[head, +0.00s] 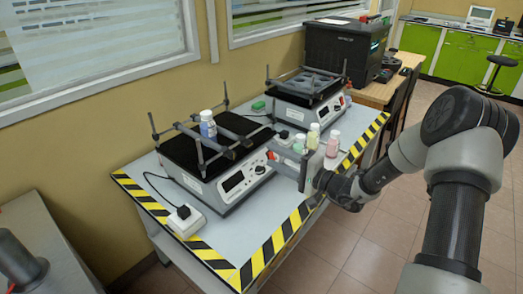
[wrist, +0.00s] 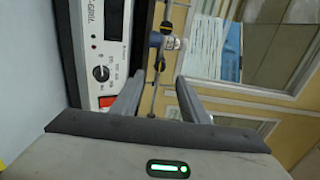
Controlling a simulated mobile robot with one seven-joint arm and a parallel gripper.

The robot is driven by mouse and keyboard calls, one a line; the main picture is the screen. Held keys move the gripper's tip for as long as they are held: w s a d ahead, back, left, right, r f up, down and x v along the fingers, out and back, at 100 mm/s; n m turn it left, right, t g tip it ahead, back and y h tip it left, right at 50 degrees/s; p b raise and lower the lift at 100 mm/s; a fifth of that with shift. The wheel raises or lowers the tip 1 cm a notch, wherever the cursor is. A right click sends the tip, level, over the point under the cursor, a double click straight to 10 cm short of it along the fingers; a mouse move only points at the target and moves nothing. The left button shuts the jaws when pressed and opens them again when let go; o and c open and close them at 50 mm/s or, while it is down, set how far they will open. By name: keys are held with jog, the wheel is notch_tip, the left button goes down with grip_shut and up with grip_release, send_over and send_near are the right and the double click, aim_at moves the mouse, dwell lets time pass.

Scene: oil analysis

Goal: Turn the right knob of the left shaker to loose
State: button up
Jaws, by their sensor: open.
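The left shaker (head: 215,165) stands on the near part of the table, with a black platform, grey rods and a front panel with a display and dial. A white bottle with a blue label (head: 208,125) stands on its platform. In the wrist view the shaker's panel (wrist: 92,50) is turned sideways at left, and the rods with small dark clamps (wrist: 160,63) show beyond the fingers. Which clamp is the right knob I cannot tell. My gripper (head: 270,157) is open and empty at the shaker's right front; its fingers also show in the wrist view (wrist: 158,82).
A second shaker (head: 308,112) stands farther back. Small bottles, one of them pink (head: 333,143), stand near the table's right edge, close beyond my gripper. A power socket block (head: 184,220) lies at the front left. Yellow-black tape (head: 283,237) marks the table's edge.

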jog(key=v, duration=0.9)
jog(key=shift+a, duration=0.1)
